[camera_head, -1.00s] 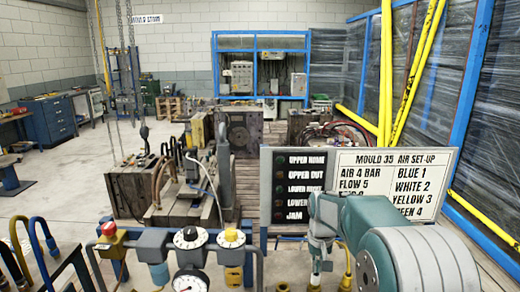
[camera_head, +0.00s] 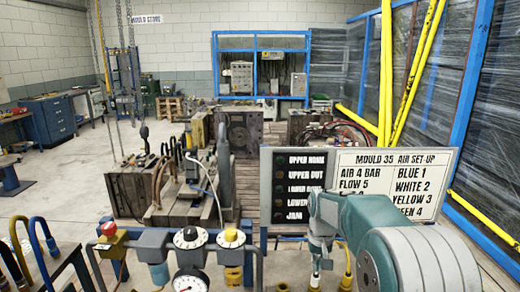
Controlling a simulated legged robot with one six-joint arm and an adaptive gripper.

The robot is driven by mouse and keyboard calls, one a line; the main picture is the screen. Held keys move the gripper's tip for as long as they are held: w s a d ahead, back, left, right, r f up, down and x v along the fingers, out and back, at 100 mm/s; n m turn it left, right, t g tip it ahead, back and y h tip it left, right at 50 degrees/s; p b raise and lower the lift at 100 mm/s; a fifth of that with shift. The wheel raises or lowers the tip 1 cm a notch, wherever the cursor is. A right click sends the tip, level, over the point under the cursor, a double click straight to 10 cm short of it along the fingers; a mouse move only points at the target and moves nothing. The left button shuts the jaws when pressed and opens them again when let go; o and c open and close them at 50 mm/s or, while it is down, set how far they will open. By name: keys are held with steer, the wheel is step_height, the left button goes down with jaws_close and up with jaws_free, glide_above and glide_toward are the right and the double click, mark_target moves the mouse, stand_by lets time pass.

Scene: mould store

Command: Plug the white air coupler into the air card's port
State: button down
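The air card (camera_head: 397,160) stands at the right, headed "MOULD 35 AIR SET-UP". It reads air 4 bar, flow 5, blue 1, white 2, yellow 3, and a partly covered last line ending in 4. My arm crosses in front of its lower part, and its wrist bends down at the card's lower left. My gripper is not clearly visible below the wrist, so its fingers and any grip cannot be made out. I cannot pick out the white coupler or the numbered ports. A yellow fitting (camera_head: 346,272) shows below the wrist at the bottom edge.
A dark panel (camera_head: 293,188) with labelled lamps adjoins the card. A regulator stand with dials (camera_head: 190,237) and a round gauge (camera_head: 190,281) is at bottom centre. Curved yellow and blue hoses (camera_head: 43,232) stand at bottom left. Mould blocks (camera_head: 185,195) lie behind; open floor is at left.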

mark_target(316, 274)
steer(key=shift+r, duration=2.85)
steer(key=shift+s+r, duration=0.15)
steer(key=shift+r, duration=0.05)
steer(key=s+r+t, duration=0.2)
steer(key=s+r, duration=0.2)
steer(key=s, duration=0.7)
steer(key=s+r+t, duration=0.2)
steer(key=s+r, duration=0.2)
steer(key=s, duration=0.7)
steer(key=s+f+t, duration=0.1)
steer(key=s+f, duration=0.2)
steer(key=s, duration=0.4)
steer(key=shift+s+t, duration=0.3)
steer(key=shift+s, duration=0.1)
